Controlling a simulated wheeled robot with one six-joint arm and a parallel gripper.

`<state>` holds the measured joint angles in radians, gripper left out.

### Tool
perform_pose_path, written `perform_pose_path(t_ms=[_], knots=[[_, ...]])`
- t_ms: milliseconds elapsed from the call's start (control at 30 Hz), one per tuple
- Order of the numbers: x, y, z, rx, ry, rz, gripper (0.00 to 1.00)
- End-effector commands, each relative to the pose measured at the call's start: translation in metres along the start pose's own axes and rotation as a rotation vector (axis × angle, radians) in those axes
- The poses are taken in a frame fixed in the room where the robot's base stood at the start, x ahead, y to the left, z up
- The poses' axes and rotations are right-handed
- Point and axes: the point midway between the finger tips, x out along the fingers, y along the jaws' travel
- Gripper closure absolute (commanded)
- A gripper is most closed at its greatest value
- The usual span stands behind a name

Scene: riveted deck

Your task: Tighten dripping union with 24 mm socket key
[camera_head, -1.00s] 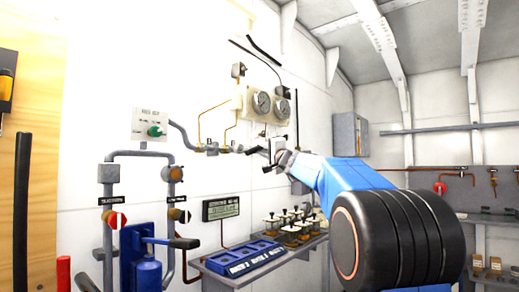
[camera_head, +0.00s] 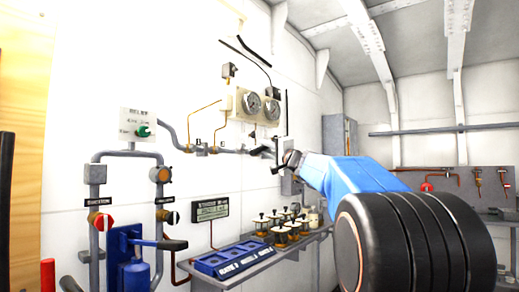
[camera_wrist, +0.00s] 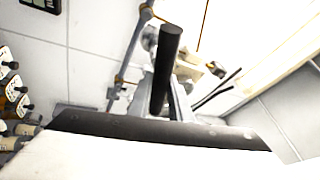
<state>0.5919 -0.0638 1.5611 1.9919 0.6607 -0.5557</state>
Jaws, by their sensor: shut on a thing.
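My gripper (camera_head: 280,161) is in front of the back wall, right of the pipe run and below the gauges. It is shut on a dark tool, which I take to be the socket key (camera_head: 276,152). In the wrist view the tool's black round bar (camera_wrist: 168,55) stands up between the grey fingers (camera_wrist: 165,108). The tool's working end is not clear. Pipe fittings (camera_head: 207,149) sit on the grey pipe to the left, apart from my gripper. I cannot tell which is the dripping union, and no drip shows.
Two round gauges (camera_head: 262,106) hang above the pipe. Red and orange valve handles (camera_head: 103,220) and a blue hand pump (camera_head: 130,250) stand at left.

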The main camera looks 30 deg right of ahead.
Motion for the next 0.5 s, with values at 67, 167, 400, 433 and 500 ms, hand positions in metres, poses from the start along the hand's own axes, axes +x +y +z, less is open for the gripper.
perform_pose_path(t_ms=[67,167,400,433,500], knots=[[-0.008,-0.003,-0.003,-0.003,0.001,-0.001,1.00],[-0.017,-0.005,-0.007,-0.003,0.002,-0.001,1.00],[-0.037,-0.010,-0.016,-0.003,0.002,-0.001,1.00],[-0.040,-0.011,-0.017,-0.003,0.002,-0.002,1.00],[-0.046,-0.012,-0.019,-0.003,0.001,-0.002,1.00]])
